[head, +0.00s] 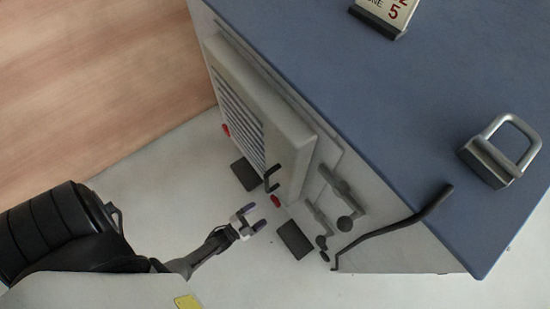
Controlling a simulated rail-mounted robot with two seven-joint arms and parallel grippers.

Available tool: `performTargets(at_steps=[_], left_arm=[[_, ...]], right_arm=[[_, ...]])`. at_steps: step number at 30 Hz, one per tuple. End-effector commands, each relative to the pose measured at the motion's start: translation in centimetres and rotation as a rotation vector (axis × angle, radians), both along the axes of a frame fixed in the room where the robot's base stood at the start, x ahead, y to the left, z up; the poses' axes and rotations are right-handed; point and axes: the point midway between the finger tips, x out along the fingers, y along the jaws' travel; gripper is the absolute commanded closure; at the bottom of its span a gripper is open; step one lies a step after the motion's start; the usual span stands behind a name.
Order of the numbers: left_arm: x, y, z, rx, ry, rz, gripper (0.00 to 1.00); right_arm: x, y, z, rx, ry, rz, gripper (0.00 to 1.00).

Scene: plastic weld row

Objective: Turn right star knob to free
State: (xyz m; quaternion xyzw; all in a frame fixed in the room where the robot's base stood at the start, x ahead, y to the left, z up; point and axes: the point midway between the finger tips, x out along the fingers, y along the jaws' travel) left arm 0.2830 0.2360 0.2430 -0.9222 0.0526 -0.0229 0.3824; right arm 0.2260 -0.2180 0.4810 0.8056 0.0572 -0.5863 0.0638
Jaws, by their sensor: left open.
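Two small red knobs sit at the lower edge of a louvred panel (296,148) on the side of a blue-topped cabinet. The right red knob (276,200) is near the panel's dark handle; the left red knob (226,130) is at the panel's far end. Their star shape and turn position are too small to tell. My right gripper is not in view.
The dark handle (270,178) juts from the panel close to the right knob. Lever handles (342,188) and a long bent dark bar (395,226) stick out further right. A padlock (500,152) and a sign (385,14) are on the blue top (400,90). Dark pads (295,240) lie below.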

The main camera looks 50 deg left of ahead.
Motion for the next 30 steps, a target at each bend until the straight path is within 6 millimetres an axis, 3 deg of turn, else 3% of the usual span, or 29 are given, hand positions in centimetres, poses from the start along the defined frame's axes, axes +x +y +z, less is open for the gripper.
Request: performTargets(at_steps=[6,15,30], left_arm=[[4.1,-0.5,-0.3,-0.001,-0.002,0.001,0.19],[7.8,-0.9,-0.1,-0.001,-0.001,0.001,0.19],[8.8,-1.0,0.0,-0.001,0.002,0.001,0.19]], right_arm=[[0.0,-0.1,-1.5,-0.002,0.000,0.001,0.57],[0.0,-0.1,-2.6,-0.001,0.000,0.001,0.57],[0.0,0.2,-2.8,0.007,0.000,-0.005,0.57]])
